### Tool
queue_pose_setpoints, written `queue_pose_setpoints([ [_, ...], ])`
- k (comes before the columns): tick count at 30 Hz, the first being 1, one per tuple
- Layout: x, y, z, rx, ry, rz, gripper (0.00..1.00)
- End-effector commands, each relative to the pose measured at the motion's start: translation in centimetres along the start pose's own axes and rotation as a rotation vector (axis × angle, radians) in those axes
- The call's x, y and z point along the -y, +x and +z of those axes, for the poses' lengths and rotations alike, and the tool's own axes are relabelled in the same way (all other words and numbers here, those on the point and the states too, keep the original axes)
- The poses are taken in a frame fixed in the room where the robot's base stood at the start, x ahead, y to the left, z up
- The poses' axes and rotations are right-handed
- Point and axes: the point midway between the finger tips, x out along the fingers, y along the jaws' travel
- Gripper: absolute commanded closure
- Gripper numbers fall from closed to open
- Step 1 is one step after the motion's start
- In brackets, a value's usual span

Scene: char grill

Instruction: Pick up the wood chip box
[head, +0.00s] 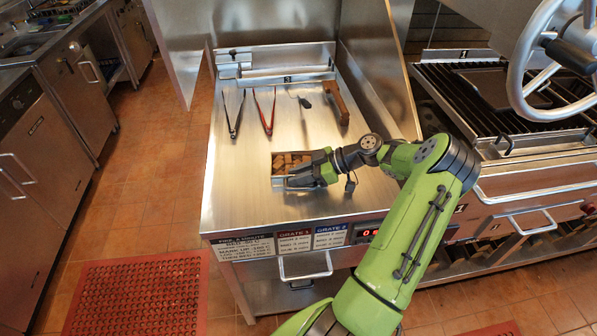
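The wood chip box (278,182) is a small metal box with brown wood chips (288,160) in it. It sits on the steel counter, right of the counter's left edge and behind the front labels. My gripper (303,174) reaches in from the right and is at the box's right and front side. Its dark fingers overlap the box in the picture and hide part of it. I cannot tell whether the fingers touch the box or are closed on its wall.
Black tongs (234,115), red tongs (267,113), a small dark-headed tool (304,102) and a wooden-handled tool (337,101) lie farther back on the steel counter (240,205). A grill with a handwheel (560,50) stands at right. The counter left of the box is clear.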

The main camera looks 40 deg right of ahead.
Motion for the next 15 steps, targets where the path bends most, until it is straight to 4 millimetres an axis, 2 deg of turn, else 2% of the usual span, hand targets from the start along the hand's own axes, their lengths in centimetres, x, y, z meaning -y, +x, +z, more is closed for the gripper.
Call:
queue_pose_setpoints([
  [5, -0.02, 0.08, -0.01, 0.0, 0.0, 0.001, 0.77],
  [10, -0.02, 0.05, -0.03, 0.0, 0.0, 0.001, 1.0],
  [15, -0.02, 0.04, -0.02, 0.0, 0.0, 0.001, 1.0],
])
